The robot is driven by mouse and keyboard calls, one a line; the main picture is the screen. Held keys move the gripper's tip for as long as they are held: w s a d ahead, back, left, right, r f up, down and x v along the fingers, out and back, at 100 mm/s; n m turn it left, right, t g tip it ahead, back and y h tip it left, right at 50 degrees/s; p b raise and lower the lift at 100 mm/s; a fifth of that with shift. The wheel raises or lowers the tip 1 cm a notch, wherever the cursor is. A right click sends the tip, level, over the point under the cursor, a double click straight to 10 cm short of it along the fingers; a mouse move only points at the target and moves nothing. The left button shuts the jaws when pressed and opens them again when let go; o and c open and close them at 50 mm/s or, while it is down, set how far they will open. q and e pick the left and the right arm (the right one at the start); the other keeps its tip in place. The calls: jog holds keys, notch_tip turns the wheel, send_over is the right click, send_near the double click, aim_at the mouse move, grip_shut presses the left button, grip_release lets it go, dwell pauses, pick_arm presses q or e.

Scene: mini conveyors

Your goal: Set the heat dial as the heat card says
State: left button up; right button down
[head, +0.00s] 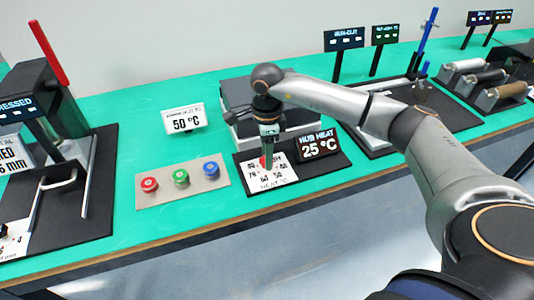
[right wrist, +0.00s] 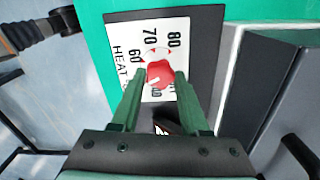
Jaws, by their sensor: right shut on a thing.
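The heat card (head: 184,119), a white sign on the green table, reads 50 °C. The heat dial is a red knob (right wrist: 160,71) on a white plate (right wrist: 124,25) marked with numbers such as 60, 70 and 80. A black display (head: 319,146) beside it reads HUB HEAT 25 °C. My right gripper (head: 267,158) comes down over the dial from above; in the right wrist view its green fingers (right wrist: 158,82) are shut on the red knob. The fingers hide part of the scale, and I cannot tell the exact setting. My left gripper is not in view.
A beige panel (head: 180,200) with red, green and blue buttons lies left of the dial. A dark boxy unit (head: 239,94) stands behind it. A machine with a red lever (head: 48,52) stands far left; rollers (head: 487,79) are at the far right.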

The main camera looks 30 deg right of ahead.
dwell(0.5)
jog(key=shift+c, duration=2)
grip_release()
jog(key=shift+r, duration=0.1)
notch_tip(320, 180, up, 12)
jog(key=shift+r, duration=0.2)
